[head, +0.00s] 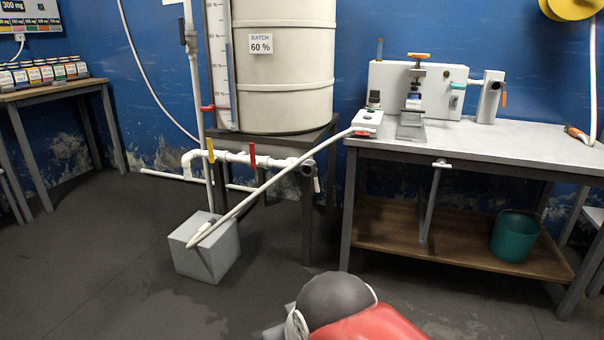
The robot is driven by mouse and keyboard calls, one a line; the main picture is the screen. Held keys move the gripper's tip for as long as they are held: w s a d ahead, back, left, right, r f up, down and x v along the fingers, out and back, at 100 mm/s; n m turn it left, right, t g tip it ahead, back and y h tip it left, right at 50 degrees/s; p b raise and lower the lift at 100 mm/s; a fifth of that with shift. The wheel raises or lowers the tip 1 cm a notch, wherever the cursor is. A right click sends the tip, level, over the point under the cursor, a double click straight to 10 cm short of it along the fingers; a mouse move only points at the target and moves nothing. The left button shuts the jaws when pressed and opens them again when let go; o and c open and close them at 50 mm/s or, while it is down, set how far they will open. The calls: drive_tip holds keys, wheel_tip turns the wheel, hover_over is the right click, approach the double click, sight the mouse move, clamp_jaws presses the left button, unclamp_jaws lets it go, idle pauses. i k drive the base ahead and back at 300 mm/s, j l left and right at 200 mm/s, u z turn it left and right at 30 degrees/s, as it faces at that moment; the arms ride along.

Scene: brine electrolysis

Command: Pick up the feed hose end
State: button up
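A pale hose (285,177) slants from the left end of the grey-topped bench down to a light grey block (212,263) on the floor. At the block the hose bends back, and what looks like the feed hose end (206,227), a short pale tip with a darker band, lies on or just above the block's top. I cannot tell whether it touches the block. My gripper is not in view; only a dark and red rounded part of my arm shows at the bottom centre, well apart from the block.
A white tank (284,65) stands behind the block, with white pipes and red and yellow valve handles (252,155) in front. The bench (500,142) holds lab equipment, and a teal bucket (515,236) sits on its lower shelf. Floor left of the block is clear.

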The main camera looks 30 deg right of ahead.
sight(213, 221)
drive_tip(key=i+l+u, duration=0.1)
drive_tip(key=i+l, duration=0.7)
drive_tip(key=i+j, duration=0.2)
drive_tip(key=i, duration=0.25)
drive_tip(key=i+j+u, duration=0.1)
drive_tip(key=i, duration=0.4)
drive_tip(key=i+j, duration=0.3)
drive_tip(key=i, duration=0.2)
drive_tip(key=i+j, duration=0.4)
